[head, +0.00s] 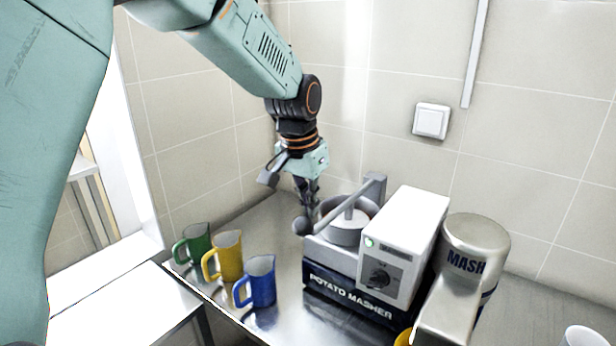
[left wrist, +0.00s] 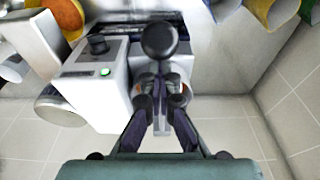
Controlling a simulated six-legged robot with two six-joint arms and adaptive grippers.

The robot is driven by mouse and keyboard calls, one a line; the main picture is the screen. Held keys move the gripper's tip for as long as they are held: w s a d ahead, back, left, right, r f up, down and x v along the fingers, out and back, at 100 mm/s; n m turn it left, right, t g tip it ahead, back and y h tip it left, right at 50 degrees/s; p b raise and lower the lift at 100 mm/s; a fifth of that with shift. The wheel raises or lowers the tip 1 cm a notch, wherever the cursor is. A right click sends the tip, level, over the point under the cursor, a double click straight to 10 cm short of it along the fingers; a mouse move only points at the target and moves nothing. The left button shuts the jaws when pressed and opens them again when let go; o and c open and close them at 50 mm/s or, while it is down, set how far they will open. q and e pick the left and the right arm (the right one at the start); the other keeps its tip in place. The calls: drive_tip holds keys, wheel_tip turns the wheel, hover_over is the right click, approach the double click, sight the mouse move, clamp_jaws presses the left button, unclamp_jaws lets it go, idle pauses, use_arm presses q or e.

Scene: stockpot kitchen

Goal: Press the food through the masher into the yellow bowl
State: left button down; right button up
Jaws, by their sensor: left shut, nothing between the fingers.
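The potato masher (head: 345,292) stands on the metal counter, with a white control box (head: 402,245) and a green light lit. Its lever ends in a dark ball knob (head: 302,226) and runs over a round grey hopper (head: 346,230). My left gripper (head: 309,200) points down just above and behind the knob, shut and empty. In the left wrist view the fingertips (left wrist: 160,88) lie close to the knob (left wrist: 159,40); I cannot tell whether they touch the lever. Only a sliver of the yellow bowl (head: 403,338) shows at the bottom edge. My right gripper is out of view.
Green (head: 193,244), yellow (head: 224,257) and blue (head: 257,282) mugs stand left of the masher. The metal MASH cylinder (head: 468,262) stands right of the control box. A white cup (head: 583,337) is at the lower right. Tiled walls close off the back.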

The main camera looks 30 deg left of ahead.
use_arm(q)
drive_tip(key=shift+s+f, duration=0.1)
drive_tip(key=shift+f, duration=0.6)
idle(0.5)
idle(3.3)
drive_tip(key=shift+p+v, duration=1.75)
drive_tip(key=shift+v, duration=0.05)
drive_tip(key=shift+w+r+p, duration=0.25)
drive_tip(key=shift+r+p, duration=0.3)
drive_tip(key=shift+p, duration=0.05)
drive_tip(key=shift+w+r+p, duration=0.25)
drive_tip(key=shift+r+p, duration=0.35)
drive_tip(key=w+v, duration=0.2)
drive_tip(key=v, duration=0.8)
drive_tip(key=shift+d+r, duration=0.25)
drive_tip(key=shift+r, duration=0.2)
